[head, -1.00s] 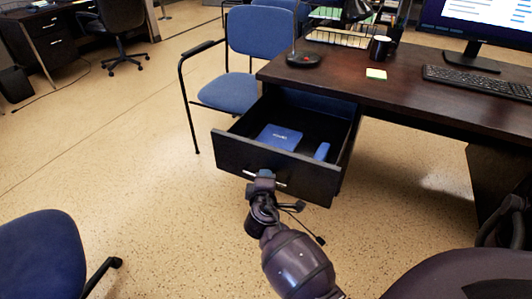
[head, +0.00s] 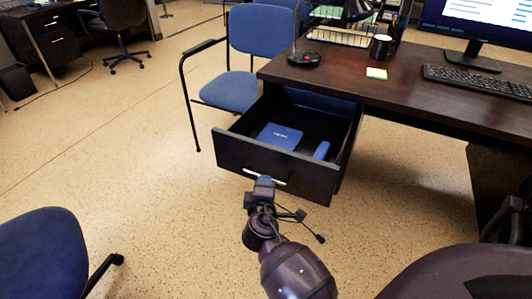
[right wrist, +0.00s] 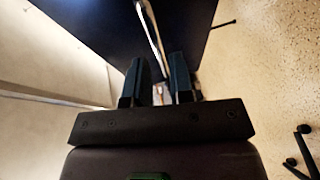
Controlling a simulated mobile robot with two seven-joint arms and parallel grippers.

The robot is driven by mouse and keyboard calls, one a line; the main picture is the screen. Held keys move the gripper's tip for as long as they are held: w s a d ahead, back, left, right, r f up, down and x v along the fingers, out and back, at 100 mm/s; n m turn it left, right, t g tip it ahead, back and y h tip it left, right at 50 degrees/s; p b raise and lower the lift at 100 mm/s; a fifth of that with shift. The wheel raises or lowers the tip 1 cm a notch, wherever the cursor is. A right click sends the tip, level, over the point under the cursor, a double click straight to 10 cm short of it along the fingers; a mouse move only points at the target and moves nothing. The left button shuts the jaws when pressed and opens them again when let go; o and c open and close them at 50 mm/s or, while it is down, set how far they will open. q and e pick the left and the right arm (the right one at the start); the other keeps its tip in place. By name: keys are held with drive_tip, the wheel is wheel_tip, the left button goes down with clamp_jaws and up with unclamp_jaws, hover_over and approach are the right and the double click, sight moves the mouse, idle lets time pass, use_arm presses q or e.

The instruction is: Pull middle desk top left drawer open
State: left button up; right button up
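The middle desk (head: 420,90) is dark wood. Its top left drawer (head: 240,155) is pulled well out in the head view, with its inside visible. A blue flat box (head: 279,136) and a smaller blue item (head: 321,150) lie in it. The pale metal handle (head: 277,182) is on the drawer front; in the right wrist view the handle (right wrist: 152,35) runs down towards the gap between my fingers. My right gripper (head: 264,181) is at the handle, its fingers apart in the right wrist view (right wrist: 160,75). Contact with the handle is unclear. My left gripper is not in view.
A blue armchair (head: 262,35) stands left of the desk, close to the drawer. Another blue chair (head: 42,250) is at the lower left. Open floor (head: 150,200) lies left of the drawer. A keyboard (head: 478,82), mug (head: 380,47) and lamp base (head: 303,58) are on the desk.

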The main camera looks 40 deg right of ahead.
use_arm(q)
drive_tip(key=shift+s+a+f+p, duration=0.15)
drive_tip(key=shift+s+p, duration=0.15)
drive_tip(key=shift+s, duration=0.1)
use_arm(e)
drive_tip(key=v, duration=0.6)
drive_tip(key=shift+s+a, duration=0.25)
drive_tip(key=shift+s, duration=0.05)
drive_tip(key=shift+r, duration=0.1)
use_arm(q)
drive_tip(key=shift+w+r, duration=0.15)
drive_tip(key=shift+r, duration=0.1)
